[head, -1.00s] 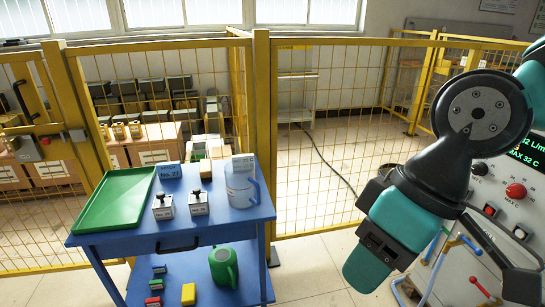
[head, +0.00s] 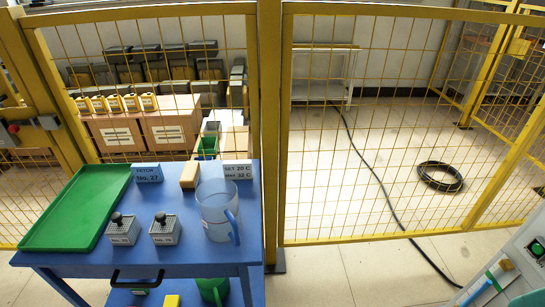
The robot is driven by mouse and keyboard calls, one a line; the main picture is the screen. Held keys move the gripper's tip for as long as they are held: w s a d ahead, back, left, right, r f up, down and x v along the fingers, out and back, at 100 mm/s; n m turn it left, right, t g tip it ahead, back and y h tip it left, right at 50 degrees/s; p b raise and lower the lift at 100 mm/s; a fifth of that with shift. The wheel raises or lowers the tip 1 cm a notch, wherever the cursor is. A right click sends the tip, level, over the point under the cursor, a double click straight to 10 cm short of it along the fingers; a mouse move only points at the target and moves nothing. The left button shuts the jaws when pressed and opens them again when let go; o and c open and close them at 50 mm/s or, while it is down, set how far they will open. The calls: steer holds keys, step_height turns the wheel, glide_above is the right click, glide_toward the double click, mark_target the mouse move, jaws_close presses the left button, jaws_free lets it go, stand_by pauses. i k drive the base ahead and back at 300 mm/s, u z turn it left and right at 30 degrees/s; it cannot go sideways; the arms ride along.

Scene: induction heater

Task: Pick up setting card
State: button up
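The setting card (head: 237,171) is a small white folded card with dark print that seems to read "SET 20 C" and "MAX 32 C". It stands upright at the back right corner of the blue cart's top (head: 185,252). A clear measuring jug (head: 214,215) with a blue handle stands just in front of it and covers part of its lower edge. Another card (head: 147,173), reading "FETCH No. 27", stands at the back of the cart. My gripper is not in view.
A green tray (head: 75,210) fills the cart's left side. Two metal blocks with black knobs (head: 123,229) (head: 165,229) and a tan block (head: 189,175) share the top. A yellow mesh fence (head: 270,130) stands close behind. A control cabinet (head: 515,245) is at lower right.

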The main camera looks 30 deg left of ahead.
mark_target(241, 169)
steer(key=u, duration=0.1)
steer(key=i, duration=0.7)
steer(key=u, duration=1.05)
steer(key=i, duration=0.5)
steer(key=u, duration=0.6)
